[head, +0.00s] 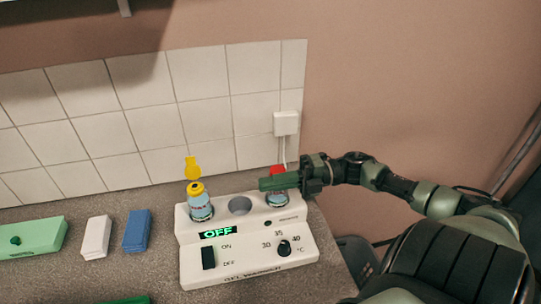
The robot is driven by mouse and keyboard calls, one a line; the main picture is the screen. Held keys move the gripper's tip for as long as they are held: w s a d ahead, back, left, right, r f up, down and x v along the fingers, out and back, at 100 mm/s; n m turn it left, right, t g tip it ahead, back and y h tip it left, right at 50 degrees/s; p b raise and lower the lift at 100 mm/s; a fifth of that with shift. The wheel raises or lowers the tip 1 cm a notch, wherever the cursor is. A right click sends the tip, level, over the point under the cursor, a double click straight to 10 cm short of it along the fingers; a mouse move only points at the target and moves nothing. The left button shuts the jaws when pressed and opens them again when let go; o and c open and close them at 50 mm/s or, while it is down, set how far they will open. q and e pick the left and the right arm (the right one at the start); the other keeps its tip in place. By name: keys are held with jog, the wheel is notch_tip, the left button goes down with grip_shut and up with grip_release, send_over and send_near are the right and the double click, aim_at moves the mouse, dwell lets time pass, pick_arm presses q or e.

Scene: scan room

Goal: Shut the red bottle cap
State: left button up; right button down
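My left gripper is not in view.
A bottle with a raised yellow cap (192,168) stands in the warmer's left well; the middle well (240,205) is empty. The warmer's display reads OFF. A green box (33,238), a white block (95,237) and a blue block (137,231) lie left. A tiled wall stands close behind.

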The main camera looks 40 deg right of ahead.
jog(key=shift+f, duration=0.15)
dwell(0.3)
jog(key=c, duration=1.6)
grip_release()
